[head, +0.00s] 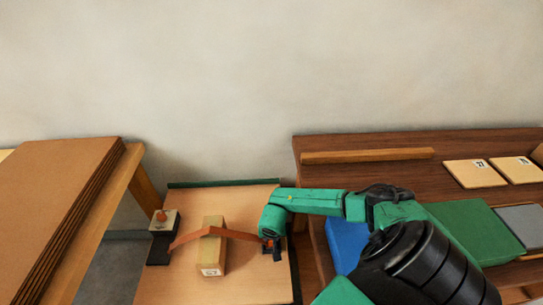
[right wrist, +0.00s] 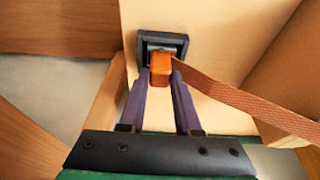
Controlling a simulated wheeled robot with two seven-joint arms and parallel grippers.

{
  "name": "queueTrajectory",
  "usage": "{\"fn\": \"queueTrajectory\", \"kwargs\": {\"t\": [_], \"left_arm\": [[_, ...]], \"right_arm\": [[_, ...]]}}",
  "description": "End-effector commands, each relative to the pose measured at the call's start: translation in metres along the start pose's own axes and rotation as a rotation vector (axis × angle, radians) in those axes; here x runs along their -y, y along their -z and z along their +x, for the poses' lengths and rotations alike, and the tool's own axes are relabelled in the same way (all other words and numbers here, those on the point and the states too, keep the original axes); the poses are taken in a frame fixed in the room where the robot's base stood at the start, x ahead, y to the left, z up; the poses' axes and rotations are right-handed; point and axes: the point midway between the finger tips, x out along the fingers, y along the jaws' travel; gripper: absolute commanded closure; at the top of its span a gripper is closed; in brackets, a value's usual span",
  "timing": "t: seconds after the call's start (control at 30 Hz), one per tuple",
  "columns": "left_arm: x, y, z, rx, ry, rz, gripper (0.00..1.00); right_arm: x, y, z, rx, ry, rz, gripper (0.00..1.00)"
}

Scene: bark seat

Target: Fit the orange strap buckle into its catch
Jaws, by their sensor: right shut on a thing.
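The orange buckle (right wrist: 160,70) is between the purple fingertips of my right gripper (right wrist: 161,78), which is shut on it. The buckle's far end is at the mouth of the dark square catch (right wrist: 147,42); I cannot tell how deep it sits. The brown-orange strap (right wrist: 250,105) trails to the right in the wrist view. In the head view the strap (head: 232,234) runs over a wooden block (head: 210,257) towards my right gripper (head: 269,243), which largely hides buckle and catch. My left gripper is in neither view.
A dark block with a pale plate and orange knob (head: 161,217) stands at the strap's left end. The pale board (head: 245,285) has a green back edge.

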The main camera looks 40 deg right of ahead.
Motion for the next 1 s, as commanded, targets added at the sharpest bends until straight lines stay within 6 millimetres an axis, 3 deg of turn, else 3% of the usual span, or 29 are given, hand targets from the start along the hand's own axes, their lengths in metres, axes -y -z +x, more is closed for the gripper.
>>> {"fn": "queueTrajectory", "kwargs": {"t": [0.13, 0.17, 0.2, 0.23, 0.53, 0.67, 0.7, 1.0], "left_arm": [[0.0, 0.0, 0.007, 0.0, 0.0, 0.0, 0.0], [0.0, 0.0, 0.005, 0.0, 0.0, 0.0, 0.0], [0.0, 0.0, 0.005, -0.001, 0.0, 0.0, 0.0], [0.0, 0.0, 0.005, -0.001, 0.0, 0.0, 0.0], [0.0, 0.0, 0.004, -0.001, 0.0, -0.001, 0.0], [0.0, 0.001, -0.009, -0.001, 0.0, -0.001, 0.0], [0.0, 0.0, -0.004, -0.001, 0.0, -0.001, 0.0], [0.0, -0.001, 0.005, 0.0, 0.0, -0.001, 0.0]], "right_arm": [[0.0, -0.001, 0.005, -0.001, 0.0, 0.0, 1.0], [0.0, -0.001, 0.004, 0.0, 0.0, 0.0, 0.61], [0.0, -0.001, 0.004, 0.0, 0.0, 0.0, 0.45], [0.0, -0.001, 0.004, 0.0, 0.0, 0.0, 0.38], [0.0, -0.001, 0.003, 0.0, 0.0, 0.001, 0.38], [0.0, 0.002, -0.008, 0.001, 0.001, 0.001, 0.38], [0.0, 0.002, -0.01, -0.002, 0.002, 0.0, 0.38], [0.0, 0.002, -0.086, -0.005, 0.002, -0.002, 0.38]]}}
